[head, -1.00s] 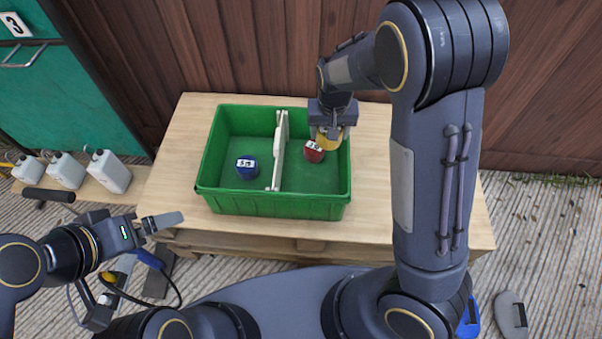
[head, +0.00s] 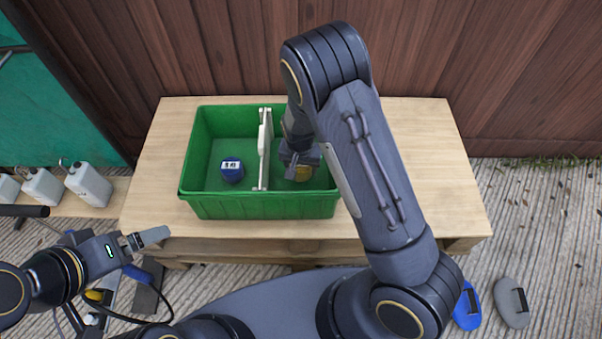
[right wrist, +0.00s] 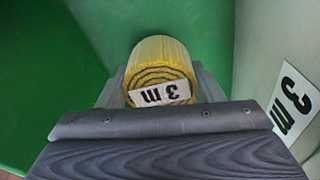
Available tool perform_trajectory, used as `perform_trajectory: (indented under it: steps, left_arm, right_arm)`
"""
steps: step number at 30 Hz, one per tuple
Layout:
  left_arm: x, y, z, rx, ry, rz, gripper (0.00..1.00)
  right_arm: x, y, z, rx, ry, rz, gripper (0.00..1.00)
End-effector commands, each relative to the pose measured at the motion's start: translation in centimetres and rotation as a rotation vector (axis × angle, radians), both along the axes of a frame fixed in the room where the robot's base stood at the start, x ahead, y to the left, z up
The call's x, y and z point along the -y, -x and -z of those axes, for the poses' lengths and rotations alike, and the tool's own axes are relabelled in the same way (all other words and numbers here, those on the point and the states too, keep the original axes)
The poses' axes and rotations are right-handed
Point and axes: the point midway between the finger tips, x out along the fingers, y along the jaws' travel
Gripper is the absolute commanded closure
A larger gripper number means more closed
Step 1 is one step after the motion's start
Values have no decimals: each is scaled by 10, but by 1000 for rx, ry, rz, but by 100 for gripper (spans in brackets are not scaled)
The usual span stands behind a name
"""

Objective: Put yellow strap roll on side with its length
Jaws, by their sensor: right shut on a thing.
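The yellow strap roll (head: 303,174) shows partly below my right gripper (head: 298,160) in the right compartment of the green crate. In the right wrist view my right gripper (right wrist: 160,98) is shut on the yellow roll (right wrist: 158,55), with its spiral end and "3 m" label facing the camera. A white divider (head: 264,148) splits the green crate (head: 262,208). In the right wrist view a white panel with a "3 m" sign (right wrist: 291,100) stands to the right. Whether the roll touches the floor is unclear. My left gripper (head: 150,237) is outside the crate; its opening is unclear.
A blue roll (head: 232,170) with an unclear label lies in the left compartment. The crate stands on a wooden table (head: 415,150) with bare space around it. Several white canisters (head: 88,184) are at the left. A plank wall is behind.

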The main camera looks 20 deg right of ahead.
Motion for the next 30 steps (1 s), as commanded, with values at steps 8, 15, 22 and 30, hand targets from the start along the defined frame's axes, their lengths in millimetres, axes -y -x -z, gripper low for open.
perform_trajectory:
  steps: [8,15,22,30]
  left_arm:
    - [0,0,10,0,0,0,2]
    - [0,0,10,0,0,0,2]
    - [0,0,12,0,0,0,2]
    - [0,0,12,0,0,0,2]
  right_arm:
    - [0,0,35,0,0,-1,66]
    - [0,0,36,1,0,-1,66]
    - [0,0,39,0,0,-1,29]
    - [0,0,39,0,0,-1,18]
